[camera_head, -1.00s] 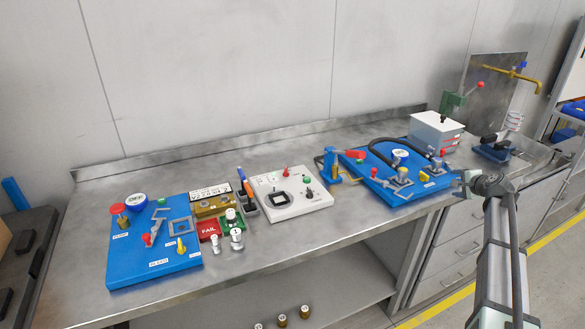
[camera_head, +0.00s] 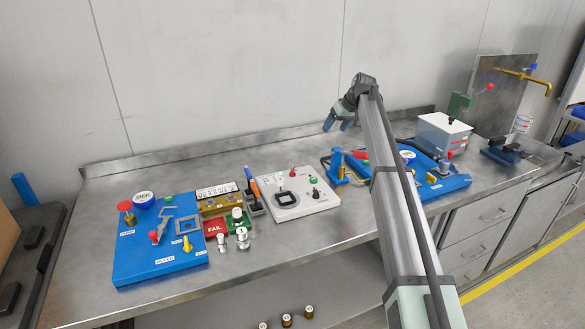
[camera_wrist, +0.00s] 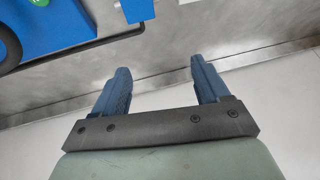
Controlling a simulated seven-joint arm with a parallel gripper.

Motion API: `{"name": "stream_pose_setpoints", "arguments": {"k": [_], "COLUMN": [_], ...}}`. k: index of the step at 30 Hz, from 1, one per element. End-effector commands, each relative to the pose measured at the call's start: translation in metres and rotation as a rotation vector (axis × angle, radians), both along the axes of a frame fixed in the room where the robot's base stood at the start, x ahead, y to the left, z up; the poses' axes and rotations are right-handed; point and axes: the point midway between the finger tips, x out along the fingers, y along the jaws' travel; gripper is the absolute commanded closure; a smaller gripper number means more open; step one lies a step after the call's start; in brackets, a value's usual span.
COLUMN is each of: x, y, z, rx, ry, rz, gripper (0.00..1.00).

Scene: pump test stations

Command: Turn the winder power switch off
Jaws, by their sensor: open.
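My gripper (camera_head: 337,122) is high above the back of the steel bench, near the wall, with its jaws apart and empty. It also shows in the wrist view (camera_wrist: 159,66), with blue fingers and nothing between them. A white control panel (camera_head: 284,210) lies mid-bench, to the left of my gripper. It carries a red-topped lever (camera_head: 293,172), a green button (camera_head: 312,181) and a small black knob (camera_head: 316,193). No label reading winder is legible, so I cannot tell which control is the winder power switch.
A blue board (camera_head: 135,256) with valves sits at the left. A second blue board (camera_head: 453,184) is partly hidden behind my arm. A white box (camera_head: 440,132) stands further right. Small metal parts (camera_head: 221,245) stand near the front edge. The bench's back strip is clear.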

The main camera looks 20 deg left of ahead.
Motion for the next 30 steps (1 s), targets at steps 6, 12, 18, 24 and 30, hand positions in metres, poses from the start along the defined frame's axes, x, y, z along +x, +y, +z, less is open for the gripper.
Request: {"name": "stream_pose_setpoints", "arguments": {"k": [6,12,18,24,30], "x": [-0.056,-0.098,-0.117,-0.119,-0.120], "y": [0.072,0.111,0.126,0.127,0.126], "z": [-0.007,-0.006,-0.004,-0.018,-0.049], "rx": [-0.284,-0.452,-0.519,-0.528,-0.527], "ry": [-0.051,-0.053,-0.043,-0.040,-0.040], "rz": [0.484,0.823,0.980,0.999,0.998], "gripper": [0.26,0.26,0.26,0.26,0.26]}}
